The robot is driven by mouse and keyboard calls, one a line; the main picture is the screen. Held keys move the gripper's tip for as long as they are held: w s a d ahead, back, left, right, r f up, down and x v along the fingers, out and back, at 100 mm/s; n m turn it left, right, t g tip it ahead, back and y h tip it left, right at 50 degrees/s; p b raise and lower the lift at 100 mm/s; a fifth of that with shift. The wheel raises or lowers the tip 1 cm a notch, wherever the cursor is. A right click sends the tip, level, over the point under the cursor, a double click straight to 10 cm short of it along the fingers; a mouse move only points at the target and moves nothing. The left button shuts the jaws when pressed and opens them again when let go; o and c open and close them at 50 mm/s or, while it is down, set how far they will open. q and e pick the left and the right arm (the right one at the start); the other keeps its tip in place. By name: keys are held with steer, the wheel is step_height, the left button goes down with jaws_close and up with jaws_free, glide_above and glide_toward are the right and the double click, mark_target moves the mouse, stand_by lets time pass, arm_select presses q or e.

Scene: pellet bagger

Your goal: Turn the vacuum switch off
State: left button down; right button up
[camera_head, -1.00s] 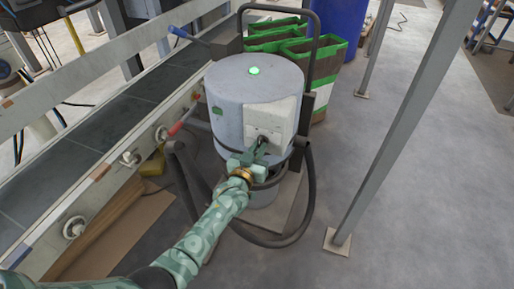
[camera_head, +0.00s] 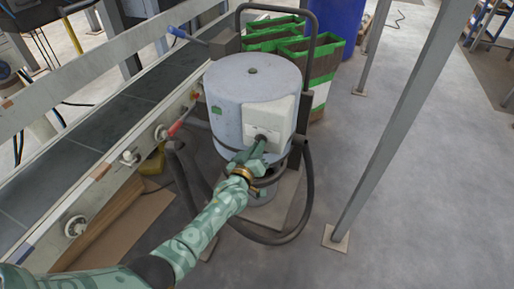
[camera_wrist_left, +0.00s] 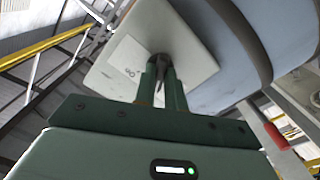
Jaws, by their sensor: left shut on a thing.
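The vacuum (camera_head: 232,90) is a grey drum standing upright on a base beside the conveyor. A pale switch box (camera_head: 281,118) is on its front, and it also shows in the left wrist view (camera_wrist_left: 191,42). The dark vacuum switch (camera_head: 261,137) sits low on this box; in the left wrist view its lever (camera_wrist_left: 160,62) is between my fingers. My left gripper (camera_head: 257,148) is shut on the switch, with its green fingers partly hiding it. The lamp (camera_head: 252,70) on top of the drum is dark. My right gripper is not in view.
A black hose (camera_head: 308,190) loops around the drum's right side and front. The conveyor (camera_head: 85,150) with a red-handled lever (camera_head: 180,123) runs along the left. Green-edged bags (camera_head: 325,62) and a blue barrel (camera_head: 338,22) stand behind. A grey post (camera_head: 400,130) rises at right; floor between is clear.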

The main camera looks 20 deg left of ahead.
arm_select(q)
steer(key=shift+f, duration=0.1)
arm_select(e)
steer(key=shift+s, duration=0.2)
arm_select(q)
steer(key=c, duration=1.5)
jaws_free()
steer(key=shift+o, duration=0.2)
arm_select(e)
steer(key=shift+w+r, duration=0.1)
arm_select(q)
steer(key=s+p, duration=0.6)
steer(key=s, duration=1)
steer(key=shift+s+a+p, duration=0.2)
steer(key=shift+a+p, duration=0.1)
steer(key=shift+p, duration=0.1)
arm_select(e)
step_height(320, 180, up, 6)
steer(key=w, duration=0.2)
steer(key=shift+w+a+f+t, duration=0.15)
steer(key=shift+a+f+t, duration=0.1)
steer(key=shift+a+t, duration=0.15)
